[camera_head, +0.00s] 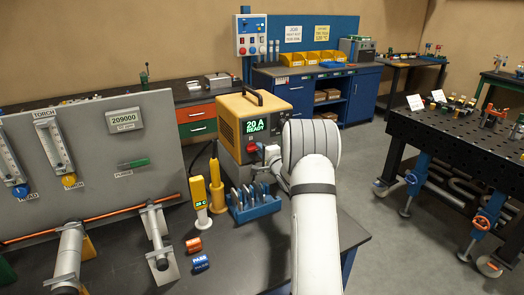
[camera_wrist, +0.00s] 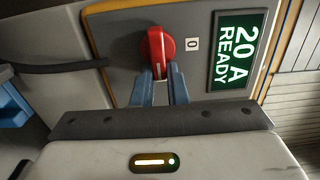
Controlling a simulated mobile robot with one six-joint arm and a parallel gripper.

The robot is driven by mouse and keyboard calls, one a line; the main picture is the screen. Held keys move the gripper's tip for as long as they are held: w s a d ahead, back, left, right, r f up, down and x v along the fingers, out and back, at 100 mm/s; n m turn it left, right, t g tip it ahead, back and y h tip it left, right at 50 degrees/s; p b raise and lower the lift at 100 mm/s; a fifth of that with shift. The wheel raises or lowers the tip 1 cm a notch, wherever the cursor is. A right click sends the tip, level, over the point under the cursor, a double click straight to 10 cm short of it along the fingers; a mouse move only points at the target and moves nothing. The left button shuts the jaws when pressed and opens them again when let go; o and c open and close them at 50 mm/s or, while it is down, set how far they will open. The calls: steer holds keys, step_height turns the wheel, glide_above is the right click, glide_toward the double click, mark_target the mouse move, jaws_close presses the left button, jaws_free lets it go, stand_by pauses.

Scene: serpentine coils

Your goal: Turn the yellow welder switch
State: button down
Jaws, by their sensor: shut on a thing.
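The yellow welder (camera_head: 251,112) stands on the dark bench, with a green display (camera_head: 256,126) reading "20 A READY". Its red rotary switch (camera_head: 252,148) is on the front panel below the display. In the wrist view the red switch (camera_wrist: 161,50) has a white line on it and sits beside a label "0" (camera_wrist: 193,44). The display (camera_wrist: 238,52) also shows there. My gripper (camera_wrist: 163,77) is shut on the lower end of the red switch, its two blue-grey fingers on either side. In the head view my white arm hides part of the welder's front.
A blue rack of tools (camera_head: 254,204) stands in front of the welder, close below my wrist. A grey panel with flow tubes (camera_head: 110,165) fills the left side.

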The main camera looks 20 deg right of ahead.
steer(key=c, duration=1.5)
jaws_free()
steer(key=shift+a+f, duration=0.1)
steer(key=shift+a, duration=0.2)
steer(key=shift+o, duration=0.3)
steer(key=shift+w+r, duration=0.1)
steer(key=shift+r, duration=0.1)
steer(key=shift+d+r, duration=0.15)
steer(key=shift+r, duration=0.15)
steer(key=s+f+b, duration=0.1)
steer(key=s+b, duration=0.1)
steer(key=s, duration=0.6)
